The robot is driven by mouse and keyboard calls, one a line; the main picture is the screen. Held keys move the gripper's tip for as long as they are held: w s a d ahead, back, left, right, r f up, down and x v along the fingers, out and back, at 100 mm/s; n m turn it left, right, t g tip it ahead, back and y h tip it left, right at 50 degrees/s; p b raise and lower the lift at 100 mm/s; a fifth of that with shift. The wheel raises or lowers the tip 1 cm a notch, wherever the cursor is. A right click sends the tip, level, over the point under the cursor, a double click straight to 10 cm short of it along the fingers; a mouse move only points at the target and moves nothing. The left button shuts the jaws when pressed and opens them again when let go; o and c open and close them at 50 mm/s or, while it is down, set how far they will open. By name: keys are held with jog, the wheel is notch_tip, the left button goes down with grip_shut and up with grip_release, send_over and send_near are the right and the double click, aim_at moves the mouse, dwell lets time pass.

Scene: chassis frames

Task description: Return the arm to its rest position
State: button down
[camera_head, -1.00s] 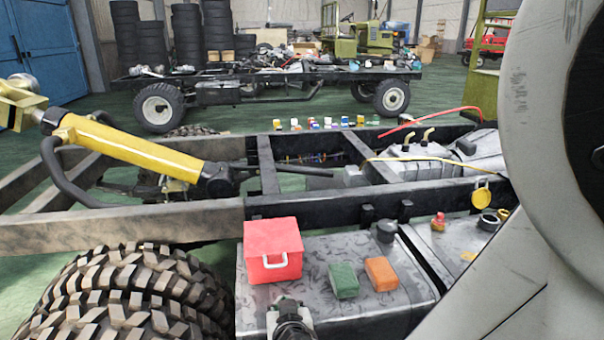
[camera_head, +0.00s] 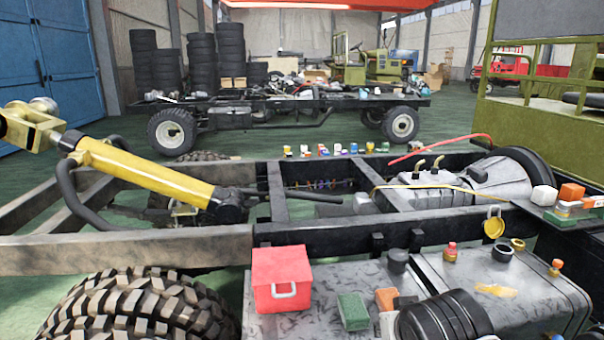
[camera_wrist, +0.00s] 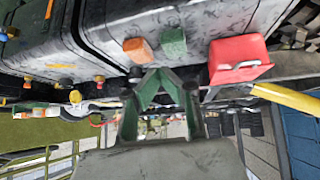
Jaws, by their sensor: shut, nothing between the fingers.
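My gripper (camera_wrist: 157,74) shows in the wrist view with its green fingers drawn together, shut and empty. The wrist view is upside down relative to the head view. In the head view a dark rounded part of my arm stands low in the picture, right of the middle; my fingertips cannot be made out there. A red box (camera_head: 281,283) with a white handle, a green block (camera_head: 353,311) and an orange block (camera_head: 386,298) rest on a grey tank. The same red box (camera_wrist: 236,60), green block (camera_wrist: 173,43) and orange block (camera_wrist: 137,50) appear beyond my fingers.
The grey tank (camera_head: 330,278) lies along a dark chassis frame (camera_head: 150,252) with a yellow cylinder (camera_head: 150,180). A big knobbly tyre (camera_head: 130,310) is at lower left. Small coloured items stand along the far rail. More blocks sit at right, near a green platform (camera_head: 545,100).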

jog(key=s+d+r+g, duration=0.1)
jog(key=s+d+r, duration=0.25)
jog(key=s, duration=0.35)
notch_tip(320, 180, up, 14)
jog(key=p, duration=1.5)
notch_tip(320, 180, down, 19)
jog(key=b, duration=1.9)
jog(key=shift+w+d+y, duration=0.2)
jog(key=shift+y, duration=0.1)
jog(key=shift+r, duration=0.15)
